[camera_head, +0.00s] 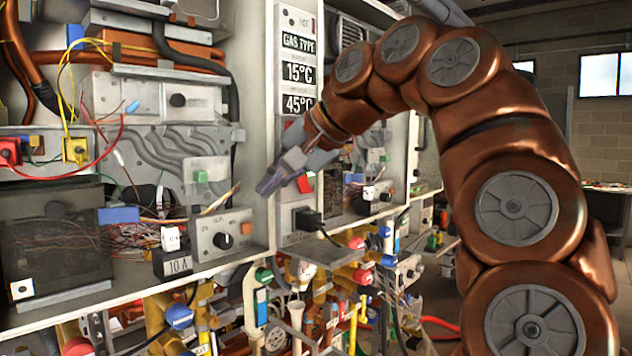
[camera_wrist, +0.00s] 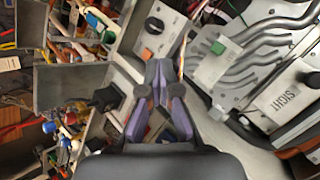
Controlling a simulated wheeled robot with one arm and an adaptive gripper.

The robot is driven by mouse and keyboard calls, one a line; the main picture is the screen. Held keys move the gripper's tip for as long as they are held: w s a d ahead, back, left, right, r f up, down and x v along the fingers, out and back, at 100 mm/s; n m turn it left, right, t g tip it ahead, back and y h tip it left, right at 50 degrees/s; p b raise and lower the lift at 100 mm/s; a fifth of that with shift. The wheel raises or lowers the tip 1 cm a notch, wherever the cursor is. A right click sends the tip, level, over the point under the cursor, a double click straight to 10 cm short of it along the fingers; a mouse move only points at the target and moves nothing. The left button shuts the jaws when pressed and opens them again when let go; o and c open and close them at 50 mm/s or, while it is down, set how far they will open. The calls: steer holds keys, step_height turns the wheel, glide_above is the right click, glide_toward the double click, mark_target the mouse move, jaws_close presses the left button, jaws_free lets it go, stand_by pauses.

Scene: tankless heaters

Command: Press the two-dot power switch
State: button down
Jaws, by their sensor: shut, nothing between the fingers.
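My gripper (camera_head: 268,186) is shut and empty, held in front of the upright panel between two heater bays. In the wrist view my gripper (camera_wrist: 160,66) has its fingertips together, pointing toward a grey control box. Small white block-shaped switches stand at the left bay's lower edge: one (camera_head: 170,238) above a "10 A" label and one (camera_head: 20,289) at far left. Another white one (camera_head: 368,193) is in the farther bay. Their marks are too small to tell which has two dots. My gripper appears apart from all three.
The grey control box (camera_head: 222,236) has a black knob (camera_wrist: 154,25) and an orange button (camera_wrist: 146,54). A red switch (camera_head: 305,183) and a black plug (camera_head: 308,219) are close to my gripper. Pipes and coloured valves crowd below. Open room lies at the far right.

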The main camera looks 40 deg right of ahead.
steer(key=s+a+f+n+g+h, duration=0.1)
steer(key=s+a+f+n+g, duration=0.15)
steer(key=a+f, duration=0.6)
steer(key=s+a+f+n+g, duration=0.25)
steer(key=a+f+n, duration=0.2)
steer(key=f, duration=0.75)
steer(key=s+f+n+g+h, duration=0.1)
steer(key=s+f+g, duration=0.2)
steer(key=s+f, duration=0.6)
steer(key=s+f+n+g+h, duration=0.1)
steer(key=s+f+g, duration=0.2)
steer(key=s+f, duration=0.6)
step_height(320, 180, down, 6)
steer(key=shift+s+a+f+n, duration=0.2)
steer(key=shift+s+a+n, duration=0.05)
steer(key=shift+a+n, duration=0.15)
